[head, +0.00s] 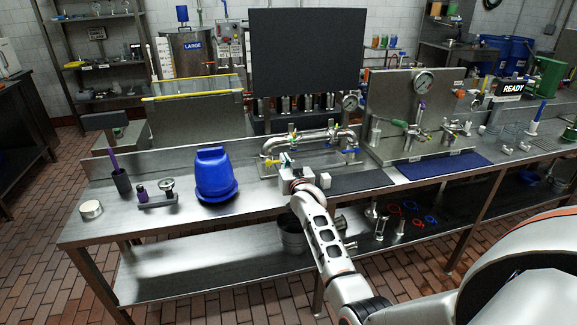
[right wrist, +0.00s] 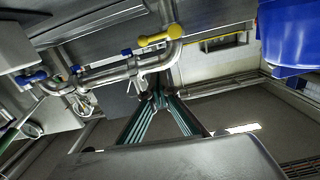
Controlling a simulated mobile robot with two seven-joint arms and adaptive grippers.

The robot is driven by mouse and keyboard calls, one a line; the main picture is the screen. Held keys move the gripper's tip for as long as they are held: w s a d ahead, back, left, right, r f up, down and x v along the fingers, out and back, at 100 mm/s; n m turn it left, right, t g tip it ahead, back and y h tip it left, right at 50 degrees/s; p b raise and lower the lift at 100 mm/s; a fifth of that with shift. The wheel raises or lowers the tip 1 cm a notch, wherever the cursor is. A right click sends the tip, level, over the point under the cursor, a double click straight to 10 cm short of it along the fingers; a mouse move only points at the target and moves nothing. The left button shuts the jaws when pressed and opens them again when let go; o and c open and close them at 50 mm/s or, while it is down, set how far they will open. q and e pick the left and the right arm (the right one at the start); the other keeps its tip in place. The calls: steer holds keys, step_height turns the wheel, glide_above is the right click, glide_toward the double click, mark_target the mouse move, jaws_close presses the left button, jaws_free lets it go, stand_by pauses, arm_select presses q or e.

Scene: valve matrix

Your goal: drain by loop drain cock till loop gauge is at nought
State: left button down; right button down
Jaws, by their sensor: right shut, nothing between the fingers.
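The steel pipe loop (head: 310,141) stands on the bench before a black board. A yellow handle (head: 270,163) sits at its left end and shows large in the right wrist view (right wrist: 157,38). Which handle is the drain cock is not marked legibly. A small round gauge (head: 350,102) stands above the loop's right end; its reading is too small to tell. My right gripper (head: 287,164) is at the front of the loop, close to the yellow handle. In the right wrist view its teal fingers (right wrist: 160,97) come together, empty, apart from that handle. My left gripper is out of view.
A blue bucket-shaped vessel (head: 214,174) stands left of my right gripper. Blue handles (right wrist: 75,68) sit on the pipework. A panel with a larger gauge (head: 423,82) and a blue mat (head: 442,165) are to the right. A metal bucket (head: 291,235) stands on the lower shelf.

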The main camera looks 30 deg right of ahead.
steer(key=shift+v, duration=2.6)
steer(key=shift+r, duration=0.1)
